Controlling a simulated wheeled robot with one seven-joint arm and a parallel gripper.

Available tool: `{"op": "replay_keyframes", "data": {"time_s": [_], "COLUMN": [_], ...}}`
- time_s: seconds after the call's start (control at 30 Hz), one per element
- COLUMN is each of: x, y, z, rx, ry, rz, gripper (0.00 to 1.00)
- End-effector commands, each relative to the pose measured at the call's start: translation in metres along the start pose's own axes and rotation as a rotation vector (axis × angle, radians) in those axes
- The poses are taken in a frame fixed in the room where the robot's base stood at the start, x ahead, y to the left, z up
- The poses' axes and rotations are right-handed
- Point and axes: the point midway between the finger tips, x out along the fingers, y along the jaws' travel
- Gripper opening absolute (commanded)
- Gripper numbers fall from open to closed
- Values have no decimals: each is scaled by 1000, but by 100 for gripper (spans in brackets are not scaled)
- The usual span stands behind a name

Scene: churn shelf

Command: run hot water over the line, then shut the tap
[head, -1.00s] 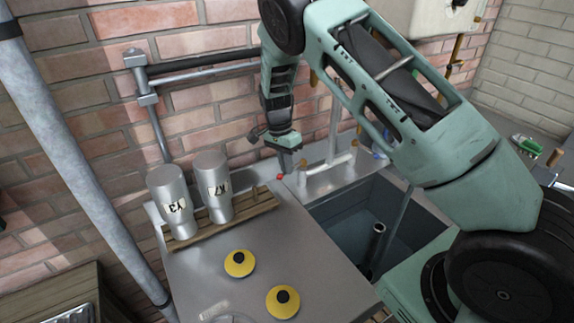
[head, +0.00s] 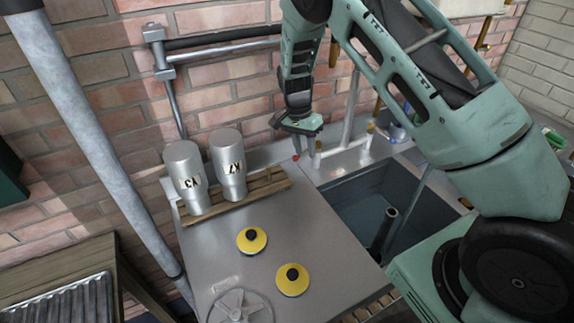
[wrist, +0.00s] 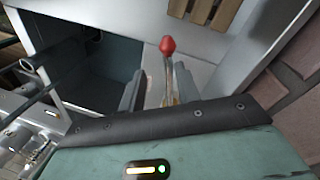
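A tap lever with a red ball end (head: 296,157) stands at the back edge of the steel top, left of the sink. In the wrist view the red ball (wrist: 168,45) and its thin stem rise between my two fingers. My gripper (head: 305,146) is at this lever, pointing down; in the wrist view the gripper (wrist: 158,88) is open, with a finger on each side of the stem. I cannot tell if either finger touches it. Pale tap pipework (head: 348,115) stands behind the sink (head: 350,195). A dark upright pipe (head: 385,228) stands in the sink. I see no running water.
Two labelled metal churns (head: 229,170) stand on a slatted wooden rack (head: 268,186) left of my gripper. Two yellow discs with black knobs (head: 293,280) lie on the steel top (head: 225,270). A brick wall (head: 130,105) closes the back. A grey post (head: 85,130) stands at left.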

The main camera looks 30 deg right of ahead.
Motion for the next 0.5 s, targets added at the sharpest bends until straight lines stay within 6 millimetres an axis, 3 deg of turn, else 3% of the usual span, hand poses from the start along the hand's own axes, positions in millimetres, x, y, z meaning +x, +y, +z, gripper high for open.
{"op": "replay_keyframes", "data": {"time_s": [0.5], "x": [9], "y": [54], "z": [-18], "rx": [-790], "ry": [155], "rz": [0], "gripper": [32]}}
